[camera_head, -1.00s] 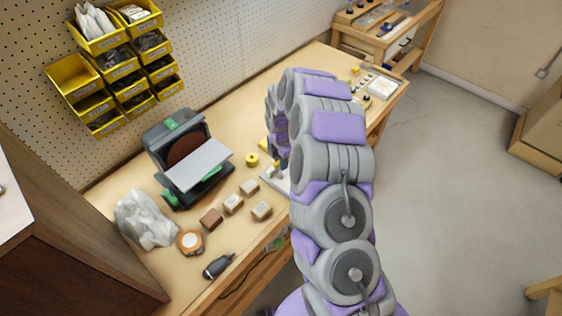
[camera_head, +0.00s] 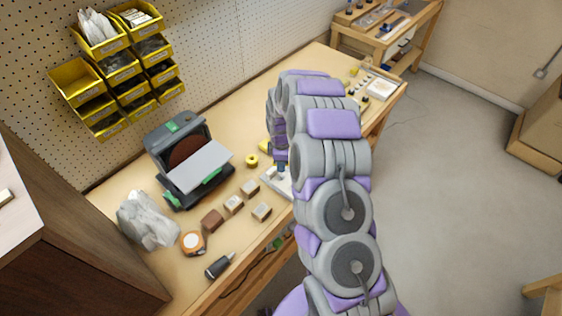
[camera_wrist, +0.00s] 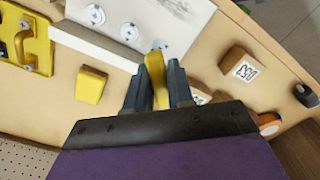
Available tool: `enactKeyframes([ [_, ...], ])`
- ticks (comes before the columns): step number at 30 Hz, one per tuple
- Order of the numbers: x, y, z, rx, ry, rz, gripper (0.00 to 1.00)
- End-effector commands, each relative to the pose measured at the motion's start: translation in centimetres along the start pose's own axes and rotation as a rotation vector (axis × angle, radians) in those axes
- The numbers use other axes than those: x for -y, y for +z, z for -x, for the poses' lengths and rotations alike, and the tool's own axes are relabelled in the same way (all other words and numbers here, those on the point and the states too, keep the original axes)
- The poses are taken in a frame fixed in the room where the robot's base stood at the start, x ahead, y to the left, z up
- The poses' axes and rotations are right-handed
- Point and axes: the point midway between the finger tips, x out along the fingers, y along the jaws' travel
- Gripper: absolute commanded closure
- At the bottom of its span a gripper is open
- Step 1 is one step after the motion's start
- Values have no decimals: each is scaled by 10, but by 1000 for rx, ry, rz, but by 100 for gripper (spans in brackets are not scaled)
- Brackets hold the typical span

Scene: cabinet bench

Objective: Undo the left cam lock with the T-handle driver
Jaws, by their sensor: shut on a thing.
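In the wrist view my gripper (camera_wrist: 157,70) is shut on a yellow piece, which looks like the handle of the T-handle driver (camera_wrist: 156,82). The driver's tip is hidden. Past the fingers lies a white panel (camera_wrist: 190,15) with several round metal cam locks with cross slots, such as the one at the far left (camera_wrist: 95,14) and one in the middle (camera_wrist: 129,32). Another cam lock (camera_wrist: 161,46) sits just past the held piece; contact cannot be told. In the head view my gripper (camera_head: 280,160) is partly hidden by my arm, above the panel's pale edge (camera_head: 272,181).
Wooden blocks (camera_head: 261,211), a tape measure (camera_head: 192,242) and a disc sander (camera_head: 188,165) stand to the left in the head view. Yellow bins (camera_head: 130,90) hang behind.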

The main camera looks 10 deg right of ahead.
Motion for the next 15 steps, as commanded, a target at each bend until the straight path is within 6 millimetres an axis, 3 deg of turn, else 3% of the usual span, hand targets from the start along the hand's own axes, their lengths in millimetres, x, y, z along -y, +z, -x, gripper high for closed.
enactKeyframes([
  [6,0,1,2,-2,1,-275,100],
  [15,0,1,2,-4,1,-458,100],
])
